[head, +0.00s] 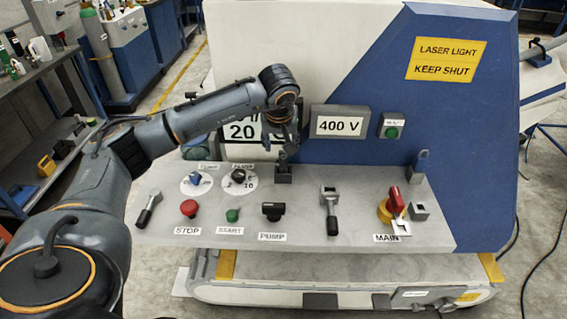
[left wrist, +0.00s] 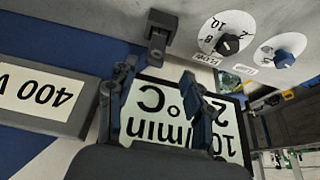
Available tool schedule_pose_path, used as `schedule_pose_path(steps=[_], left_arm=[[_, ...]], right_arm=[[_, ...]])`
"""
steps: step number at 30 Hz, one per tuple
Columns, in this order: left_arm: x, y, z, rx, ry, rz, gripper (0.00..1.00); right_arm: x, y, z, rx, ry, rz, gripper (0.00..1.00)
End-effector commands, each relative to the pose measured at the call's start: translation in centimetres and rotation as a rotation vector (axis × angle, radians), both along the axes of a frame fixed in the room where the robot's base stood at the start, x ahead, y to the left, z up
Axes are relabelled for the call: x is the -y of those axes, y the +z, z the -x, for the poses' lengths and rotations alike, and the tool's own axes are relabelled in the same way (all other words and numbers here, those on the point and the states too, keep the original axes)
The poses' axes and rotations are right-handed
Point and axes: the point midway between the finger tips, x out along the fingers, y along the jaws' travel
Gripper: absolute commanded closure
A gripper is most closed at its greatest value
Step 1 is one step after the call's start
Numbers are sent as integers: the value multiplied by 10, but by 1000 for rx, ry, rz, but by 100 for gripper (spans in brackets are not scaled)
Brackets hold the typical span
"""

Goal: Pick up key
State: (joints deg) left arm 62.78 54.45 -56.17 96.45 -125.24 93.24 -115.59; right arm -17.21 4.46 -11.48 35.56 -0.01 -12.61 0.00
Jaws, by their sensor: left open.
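A small dark grey key-like piece (head: 283,161) stands upright in a dark block (head: 283,177) at the back edge of the panel, just below my left gripper (head: 286,143). In the left wrist view the same piece (left wrist: 157,48) sticks out of its block (left wrist: 160,24), just ahead of my left gripper (left wrist: 159,74) and roughly midway between its fingers. The fingers are apart, with nothing held. A similar grey tab with a hole (head: 422,161) stands in a grey block (head: 412,177) at the right. I cannot tell which is the key. My right gripper is not in view.
The grey panel (head: 250,242) carries a red STOP button (head: 189,208), a green button (head: 232,215), knobs (head: 196,179), a lever (head: 330,208) and a red-yellow MAIN switch (head: 396,203).

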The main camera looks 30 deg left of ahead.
Motion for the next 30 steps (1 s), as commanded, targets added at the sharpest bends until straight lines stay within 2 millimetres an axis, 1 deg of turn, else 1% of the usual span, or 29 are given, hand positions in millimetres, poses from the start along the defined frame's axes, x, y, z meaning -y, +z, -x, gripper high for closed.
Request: schedule_pose_path(steps=[1,4,8,11,15,18,22,28,29,30], left_arm=[[-2,-7,-2,-5,2,0,49],[-4,-19,-7,-3,1,2,49],[-5,-26,-10,0,0,1,49],[-5,-34,-13,-4,1,4,49],[-7,-52,-23,-4,1,3,49],[-10,-66,-28,-3,1,3,49],[-12,-73,-30,0,0,2,49],[-12,-74,-31,1,0,2,49],[-12,-74,-31,2,0,3,55],[-12,-74,-31,2,0,3,63]], right_arm=[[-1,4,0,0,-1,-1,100],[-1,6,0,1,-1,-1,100],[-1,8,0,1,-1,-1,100],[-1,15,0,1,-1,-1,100],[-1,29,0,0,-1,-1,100],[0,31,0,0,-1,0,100],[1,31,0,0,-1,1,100],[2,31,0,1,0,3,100],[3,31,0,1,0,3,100],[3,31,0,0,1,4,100]])
